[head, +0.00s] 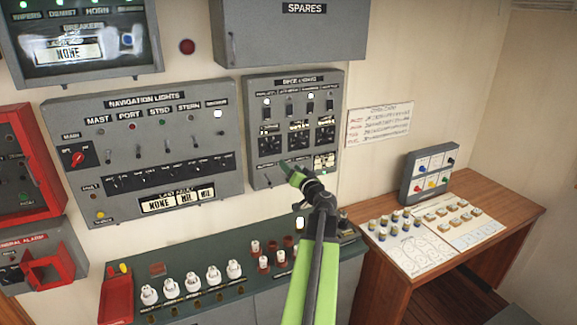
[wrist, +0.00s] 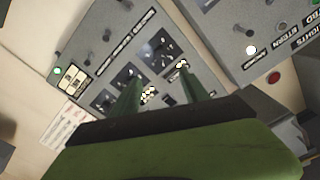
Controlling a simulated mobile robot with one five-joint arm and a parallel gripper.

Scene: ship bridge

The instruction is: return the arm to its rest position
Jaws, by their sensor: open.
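My green arm (head: 318,250) reaches up from the bottom of the head view toward the wall. My gripper (head: 286,167) is in front of the lower part of the grey deck lights panel (head: 255,165). In the wrist view my gripper (wrist: 160,86) shows two dark green fingers spread apart with nothing held between them. The panel (wrist: 100,55) fills the space beyond the fingers, tilted in the picture. Whether the fingertips touch the panel I cannot tell.
The navigation lights panel (head: 75,120) is to the left. Below is a dark green counter (head: 205,312) with white and red-brown fittings. A grey spares cabinet (head: 290,40) hangs above. A wooden desk (head: 500,205) with a button box (head: 430,172) stands to the right.

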